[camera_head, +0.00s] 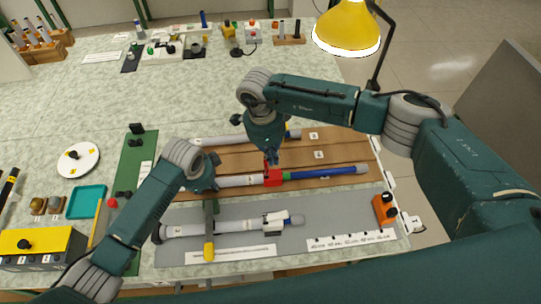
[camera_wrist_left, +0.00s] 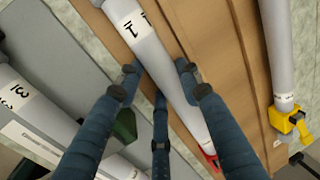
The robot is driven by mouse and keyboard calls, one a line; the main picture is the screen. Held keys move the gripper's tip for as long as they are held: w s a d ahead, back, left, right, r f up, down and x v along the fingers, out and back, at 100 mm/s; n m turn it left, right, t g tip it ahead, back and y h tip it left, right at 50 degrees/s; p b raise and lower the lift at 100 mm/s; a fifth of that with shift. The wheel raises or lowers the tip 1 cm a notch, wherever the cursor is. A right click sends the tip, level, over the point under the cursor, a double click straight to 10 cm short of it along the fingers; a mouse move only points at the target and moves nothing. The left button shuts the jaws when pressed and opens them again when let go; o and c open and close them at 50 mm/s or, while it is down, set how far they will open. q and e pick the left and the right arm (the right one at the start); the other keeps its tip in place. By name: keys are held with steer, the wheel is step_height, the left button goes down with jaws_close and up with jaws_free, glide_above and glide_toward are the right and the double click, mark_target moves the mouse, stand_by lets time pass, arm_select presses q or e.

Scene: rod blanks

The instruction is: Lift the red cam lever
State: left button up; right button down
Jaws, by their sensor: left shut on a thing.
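The red cam lever (camera_head: 272,178) sits on a red collar where a grey rod (camera_head: 236,181) meets a blue rod section on the brown board. A bit of red also shows at the rod's end in the left wrist view (camera_wrist_left: 210,158). My left gripper (camera_head: 208,184) is shut on the grey rod, which carries a label "1" and runs between its fingers in the left wrist view (camera_wrist_left: 158,78). My right gripper (camera_head: 270,154) points down at the red lever from directly above. Its fingertips overlap the red part, and whether they are open or shut is hidden.
Another grey rod (camera_head: 220,140) lies behind on the board, with a yellow collar (camera_wrist_left: 290,122) in the left wrist view. A third rod assembly (camera_head: 230,226) lies on the grey mat in front. An orange device (camera_head: 385,210) stands at the right.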

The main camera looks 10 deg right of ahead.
arm_select(q)
steer(key=shift+d, duration=0.25)
arm_select(e)
steer(key=shift+d+f, duration=0.1)
steer(key=shift+d, duration=0.25)
arm_select(q)
steer(key=shift+a, duration=0.15)
arm_select(e)
steer(key=d, duration=0.3)
steer(key=shift+s, duration=0.1)
arm_select(q)
steer(key=shift+a, duration=0.2)
steer(key=shift+d, duration=0.1)
arm_select(e)
steer(key=a+r, duration=0.3)
steer(key=r, duration=0.6)
steer(key=shift+r, duration=0.3)
arm_select(q)
steer(key=o, duration=1.4)
steer(key=shift+r, duration=0.1)
